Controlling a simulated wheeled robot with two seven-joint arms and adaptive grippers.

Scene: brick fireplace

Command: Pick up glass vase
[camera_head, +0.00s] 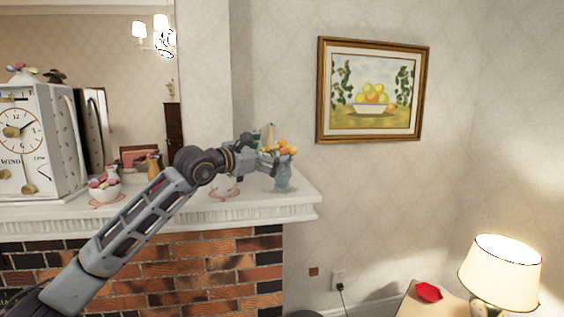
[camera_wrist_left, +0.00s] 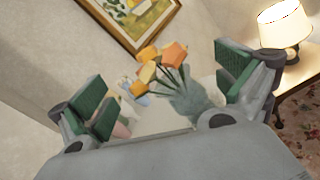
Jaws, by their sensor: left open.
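The glass vase (camera_head: 283,179) is pale blue-green and holds orange and yellow flowers. It stands upright near the right end of the white mantel. In the left wrist view the vase (camera_wrist_left: 196,104) is tilted in the picture and shows between the fingers, closer to the right one. My left gripper (camera_head: 264,158) is open at the vase, reaching in from the left. In the left wrist view its green-padded fingers (camera_wrist_left: 166,88) are wide apart with nothing gripped. I cannot tell whether a finger touches the vase. My right gripper is not in view.
The mantel (camera_head: 262,211) also holds a white clock (camera_head: 22,130), a bowl (camera_head: 104,191) and a white item (camera_head: 222,186) partly behind my left arm. A framed painting (camera_head: 372,90) hangs at right. A lamp (camera_head: 503,270) stands lower right.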

